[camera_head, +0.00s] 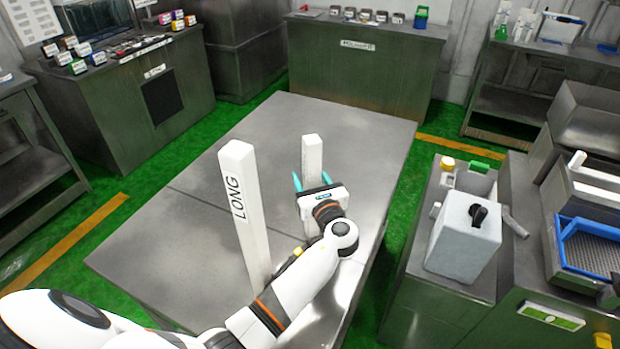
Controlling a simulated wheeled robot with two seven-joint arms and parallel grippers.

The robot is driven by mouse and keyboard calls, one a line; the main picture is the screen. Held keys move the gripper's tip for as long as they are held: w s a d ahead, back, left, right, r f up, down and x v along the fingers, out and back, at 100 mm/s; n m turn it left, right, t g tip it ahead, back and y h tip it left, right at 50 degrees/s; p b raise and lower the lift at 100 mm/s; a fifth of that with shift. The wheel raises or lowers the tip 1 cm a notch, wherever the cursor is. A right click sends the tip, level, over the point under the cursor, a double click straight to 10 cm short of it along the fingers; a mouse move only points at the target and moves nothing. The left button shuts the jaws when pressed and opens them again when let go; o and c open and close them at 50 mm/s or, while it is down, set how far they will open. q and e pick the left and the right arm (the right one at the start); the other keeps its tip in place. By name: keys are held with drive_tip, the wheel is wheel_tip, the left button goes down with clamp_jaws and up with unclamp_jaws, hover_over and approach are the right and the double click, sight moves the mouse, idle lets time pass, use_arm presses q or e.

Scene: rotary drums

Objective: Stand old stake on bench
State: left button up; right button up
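A tall white stake (242,210) marked LONG stands upright on the grey metal bench (195,225). A shorter white stake (312,155) stands upright further back and to the right; its lower part is hidden by my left gripper. No label shows on it. My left gripper (312,181) is in front of the shorter stake, with its teal fingers apart, one to each side of it. I cannot tell whether they touch it. My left arm passes in front of the tall stake's foot. My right gripper is out of view. Neither stake is visibly labelled old.
A counter with a light grey box (463,238) and a blue tray (590,245) stands to the right. Cabinets with small boxes (75,55) stand at the back left, and another cabinet (358,65) at the back. The bench's left and far parts are clear.

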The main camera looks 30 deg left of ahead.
use_arm(q)
drive_tip(key=b+v, duration=0.1)
drive_tip(key=v, duration=1.1)
drive_tip(key=shift+b, duration=0.4)
